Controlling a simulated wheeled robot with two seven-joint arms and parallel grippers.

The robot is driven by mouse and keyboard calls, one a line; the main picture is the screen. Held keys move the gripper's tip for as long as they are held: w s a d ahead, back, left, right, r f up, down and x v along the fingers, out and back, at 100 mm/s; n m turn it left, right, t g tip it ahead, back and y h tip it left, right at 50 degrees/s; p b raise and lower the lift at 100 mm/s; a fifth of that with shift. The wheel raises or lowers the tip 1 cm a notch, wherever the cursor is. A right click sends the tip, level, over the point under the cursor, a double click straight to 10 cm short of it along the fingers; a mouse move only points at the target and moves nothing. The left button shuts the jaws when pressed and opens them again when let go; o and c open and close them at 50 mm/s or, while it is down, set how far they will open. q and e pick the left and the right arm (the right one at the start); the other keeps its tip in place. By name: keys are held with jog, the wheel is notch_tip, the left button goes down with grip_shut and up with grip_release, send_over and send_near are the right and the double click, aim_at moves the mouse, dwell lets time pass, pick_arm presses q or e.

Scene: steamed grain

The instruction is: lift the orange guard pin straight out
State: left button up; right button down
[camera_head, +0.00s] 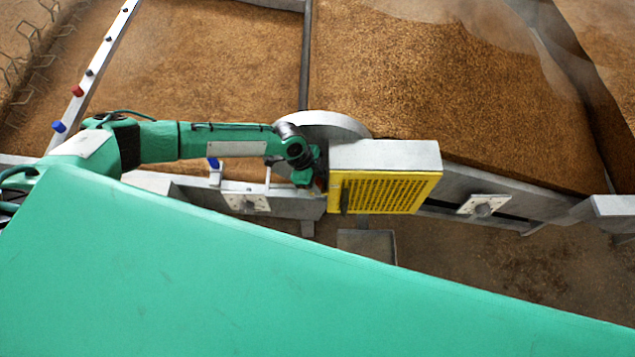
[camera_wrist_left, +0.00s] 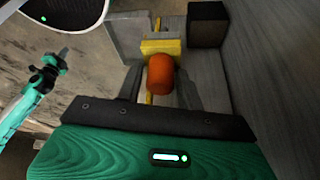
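The orange guard pin (camera_wrist_left: 160,74) shows in the left wrist view as a rounded orange head in front of a yellow bracket (camera_wrist_left: 163,47). My left gripper (camera_wrist_left: 161,84) has one dark finger on each side of the pin. Small gaps show between the fingers and the pin, so it looks open around it. In the head view my left gripper (camera_head: 314,181) is at the left end of the yellow slotted guard (camera_head: 385,193), and the pin cannot be made out there.
A grey metal housing (camera_head: 386,155) sits above the yellow guard, beside a round grey disc (camera_head: 322,124). A grey wall (camera_wrist_left: 265,75) stands close to the right of the fingers, with a dark block (camera_wrist_left: 208,24) ahead. Brown grain beds (camera_head: 440,95) lie beyond.

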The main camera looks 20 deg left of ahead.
pick_arm(q)
jog(key=c, duration=0.7)
jog(key=shift+c, duration=0.2)
pick_arm(e)
jog(key=shift+w, duration=0.25)
pick_arm(q)
jog(key=shift+r, duration=0.1)
